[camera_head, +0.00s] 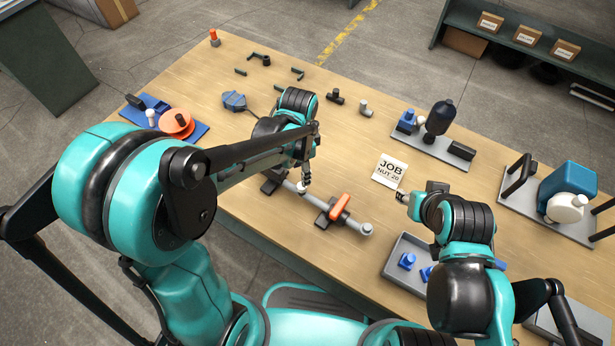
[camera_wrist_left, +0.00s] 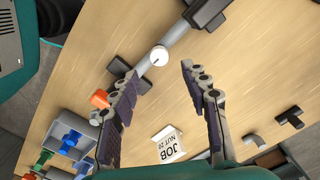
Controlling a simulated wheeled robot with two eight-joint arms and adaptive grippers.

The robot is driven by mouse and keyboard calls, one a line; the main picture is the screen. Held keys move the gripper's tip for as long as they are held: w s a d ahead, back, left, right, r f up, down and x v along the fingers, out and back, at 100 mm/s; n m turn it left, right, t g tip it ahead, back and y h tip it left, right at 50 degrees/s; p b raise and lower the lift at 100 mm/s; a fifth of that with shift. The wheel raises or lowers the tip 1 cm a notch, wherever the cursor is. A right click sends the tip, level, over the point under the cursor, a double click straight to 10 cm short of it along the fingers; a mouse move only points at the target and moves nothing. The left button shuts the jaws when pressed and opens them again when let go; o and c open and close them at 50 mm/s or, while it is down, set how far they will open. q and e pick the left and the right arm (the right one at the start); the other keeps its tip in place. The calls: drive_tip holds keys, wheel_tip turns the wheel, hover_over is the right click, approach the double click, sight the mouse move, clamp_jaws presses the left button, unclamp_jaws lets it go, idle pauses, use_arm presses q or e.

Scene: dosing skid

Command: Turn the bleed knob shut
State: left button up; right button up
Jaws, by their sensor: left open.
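The bleed knob is a small white round cap with a dark mark. It shows in the left wrist view (camera_wrist_left: 159,55) and in the head view (camera_head: 301,187), on a grey pipe (camera_head: 316,198) held by dark clamps. My left gripper (camera_head: 305,172) is above the knob, partly hidden by its own arm in the head view. In the left wrist view (camera_wrist_left: 159,73) its fingers are spread and empty, with the knob just beyond and between the tips. I see no contact. My right gripper (camera_head: 403,198) is right of the pipe; its fingers are too small to read.
An orange lever (camera_head: 340,205) sits on the same pipe, close to the knob. A white job card (camera_head: 390,171) lies to the right. A grey tray (camera_head: 393,262) with blue parts is at the front right. Loose black fittings (camera_head: 335,96) lie towards the back.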

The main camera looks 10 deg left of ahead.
sight(303, 192)
use_arm(q)
wheel_tip(303, 192, down, 8)
drive_tip(key=b, duration=0.3)
drive_tip(key=shift+s+r, duration=0.1)
drive_tip(key=shift+r, duration=0.05)
clamp_jaws()
